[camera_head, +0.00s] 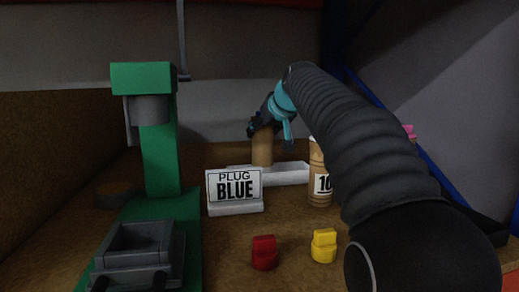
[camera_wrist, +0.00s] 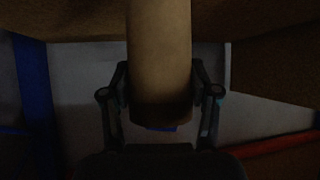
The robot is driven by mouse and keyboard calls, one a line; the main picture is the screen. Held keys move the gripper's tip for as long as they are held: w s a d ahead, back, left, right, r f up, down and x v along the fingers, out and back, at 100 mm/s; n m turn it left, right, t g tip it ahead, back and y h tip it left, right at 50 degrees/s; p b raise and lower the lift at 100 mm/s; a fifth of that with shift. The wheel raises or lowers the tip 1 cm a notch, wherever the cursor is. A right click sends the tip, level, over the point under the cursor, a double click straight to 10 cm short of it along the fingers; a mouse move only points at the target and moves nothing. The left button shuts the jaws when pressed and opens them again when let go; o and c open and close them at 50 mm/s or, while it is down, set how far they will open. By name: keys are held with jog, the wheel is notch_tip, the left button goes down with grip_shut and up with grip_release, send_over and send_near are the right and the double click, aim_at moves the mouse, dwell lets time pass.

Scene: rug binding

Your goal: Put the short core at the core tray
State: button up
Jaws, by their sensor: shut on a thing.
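A plain brown cardboard core (camera_head: 262,148), which looks like the short core, stands upright in my gripper (camera_head: 268,124). The wrist view also shows the core (camera_wrist: 160,55), with the fingers of my gripper (camera_wrist: 161,90) shut on its two sides. The white core tray (camera_head: 290,174) lies low at the back middle. The core's lower end meets the tray's outline in the head view; I cannot tell whether it rests in the tray or hangs just above or behind it. The sign hides part of the tray's left end.
A core marked 10 (camera_head: 316,161) stands right of the tray, beside my arm. A "PLUG BLUE" sign (camera_head: 235,207) stands in front. A red plug (camera_head: 264,254) and a yellow plug (camera_head: 323,247) sit nearer. A green press (camera_head: 160,160) and grey box (camera_head: 138,262) are at left.

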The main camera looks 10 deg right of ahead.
aim_at(260, 145)
jog(key=shift+w+a+f, duration=0.35)
jog(key=shift+a, duration=0.1)
jog(key=shift+f+b, duration=0.6)
jog(key=shift+f, duration=1.35)
jog(key=o, duration=1.4)
jog(key=shift+f, duration=0.15)
jog(key=shift+o, duration=0.2)
jog(key=shift+r, duration=0.25)
jog(key=v, duration=1.2)
jog(key=shift+f, duration=0.1)
